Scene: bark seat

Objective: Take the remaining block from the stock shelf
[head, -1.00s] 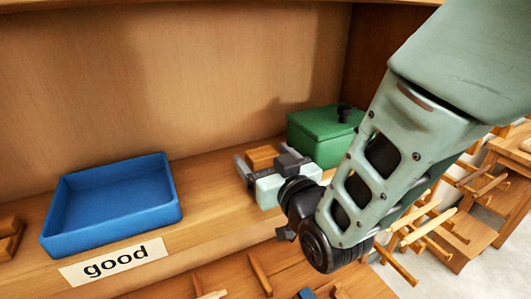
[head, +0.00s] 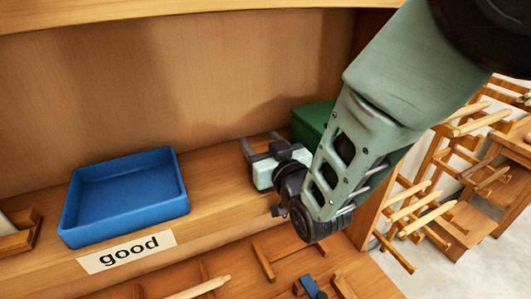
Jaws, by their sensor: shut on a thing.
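My gripper (head: 262,144) is above the shelf board (head: 215,190), right of the middle of the head view. Its dark fingers point toward the back wall. It is shut on the wooden block, but the block is hard to make out between the fingers now. I cannot tell whether the block touches the board. My arm covers part of the right side of the shelf.
A blue tray (head: 67,228), which looks empty, stands left on the board behind a "good" label (head: 128,251). A green box (head: 312,120) stands behind my gripper, partly hidden by my arm. Pegged wooden racks (head: 430,215) stand at the right. Wooden pieces lie below the board.

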